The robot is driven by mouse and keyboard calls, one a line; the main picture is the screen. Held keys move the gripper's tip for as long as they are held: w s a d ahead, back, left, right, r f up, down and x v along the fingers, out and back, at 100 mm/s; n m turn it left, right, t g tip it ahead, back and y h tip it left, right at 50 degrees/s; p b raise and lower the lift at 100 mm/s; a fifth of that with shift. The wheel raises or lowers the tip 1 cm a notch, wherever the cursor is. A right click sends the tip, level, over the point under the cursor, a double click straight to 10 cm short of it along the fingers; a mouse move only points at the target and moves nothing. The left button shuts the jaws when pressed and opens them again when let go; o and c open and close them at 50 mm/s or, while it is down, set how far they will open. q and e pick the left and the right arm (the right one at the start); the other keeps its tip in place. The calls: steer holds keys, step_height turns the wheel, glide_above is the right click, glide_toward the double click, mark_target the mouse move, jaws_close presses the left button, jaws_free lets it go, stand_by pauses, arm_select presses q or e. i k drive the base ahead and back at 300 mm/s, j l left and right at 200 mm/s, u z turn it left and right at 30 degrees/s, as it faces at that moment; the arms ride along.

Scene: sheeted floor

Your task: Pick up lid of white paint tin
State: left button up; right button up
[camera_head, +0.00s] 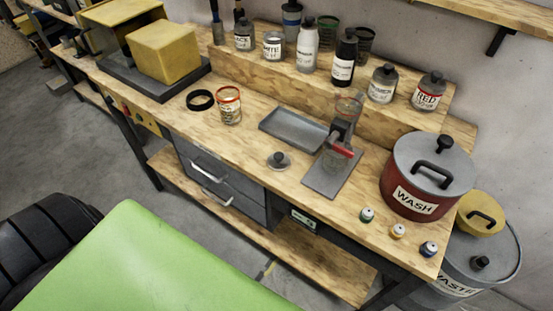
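A small tin labelled "WHITE" (273,46) stands on the raised back shelf, between the "BLACK" tin (243,37) and a white bottle (307,47). No knobbed lid shows on the white tin's top. A small round grey lid with a dark knob (278,161) lies on the bench top, in front of a grey tray (293,129). I cannot tell from markings which tin this lid belongs to. Neither of my grippers is in view.
A dispenser stand (335,165) is right of the loose lid. A red "WASH" pot (410,190) and several small bottles occupy the bench's right end. A black ring (200,100) and a jar (229,108) stand left. A green panel (140,265) fills the foreground.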

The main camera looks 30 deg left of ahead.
mark_target(278, 161)
steer(key=u, duration=0.2)
steer(key=l+u, duration=0.45)
steer(key=k+l+u, duration=0.1)
steer(key=l+u, duration=0.35)
